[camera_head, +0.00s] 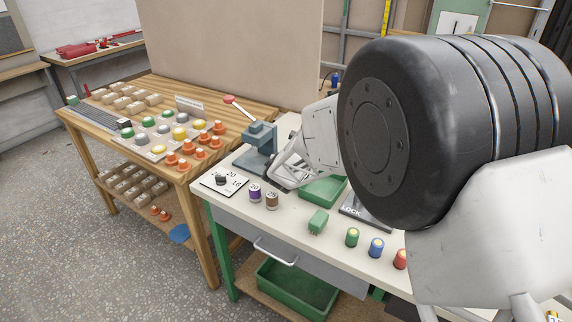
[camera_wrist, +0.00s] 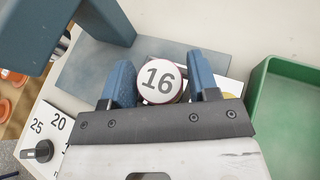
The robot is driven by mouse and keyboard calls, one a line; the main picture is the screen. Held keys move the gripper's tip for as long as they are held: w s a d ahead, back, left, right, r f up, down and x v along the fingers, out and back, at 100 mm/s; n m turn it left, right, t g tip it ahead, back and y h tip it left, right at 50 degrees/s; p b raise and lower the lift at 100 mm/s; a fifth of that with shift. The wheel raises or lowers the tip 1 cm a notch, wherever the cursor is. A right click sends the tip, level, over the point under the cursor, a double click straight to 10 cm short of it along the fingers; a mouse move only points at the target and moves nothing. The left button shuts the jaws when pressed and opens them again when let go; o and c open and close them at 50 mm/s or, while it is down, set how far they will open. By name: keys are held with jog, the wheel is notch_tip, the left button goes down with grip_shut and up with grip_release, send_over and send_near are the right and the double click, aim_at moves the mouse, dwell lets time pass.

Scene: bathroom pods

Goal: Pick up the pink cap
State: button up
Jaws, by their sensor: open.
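A round cap (camera_wrist: 161,82) with a white top marked 16 shows in the wrist view. Only a thin strip of its side shows, dark pinkish, so its colour is hard to judge. My gripper (camera_wrist: 161,76) is open, with one blue finger on each side of the cap. I cannot tell whether either finger touches it. In the head view my gripper (camera_head: 277,180) is low over the white bench beside the grey-blue press (camera_head: 260,138), and the cap is hidden there.
The press stands close by, with its base plate (camera_wrist: 84,72) near the cap. A green tray (camera_wrist: 258,92) lies to the right. A dial plate (camera_head: 222,184), a purple cap (camera_head: 255,193), a brown cap (camera_head: 271,200), a green block (camera_head: 317,222) and green, blue and red caps stand along the bench.

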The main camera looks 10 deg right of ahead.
jog(key=c, duration=0.8)
jog(key=shift+r, duration=0.15)
jog(key=shift+r, duration=1.5)
jog(key=shift+s+r, duration=0.15)
jog(key=shift+s, duration=0.1)
jog(key=s+r, duration=0.1)
jog(key=s, duration=1.4)
jog(key=shift+s+a+r, duration=0.2)
jog(key=shift+s, duration=0.05)
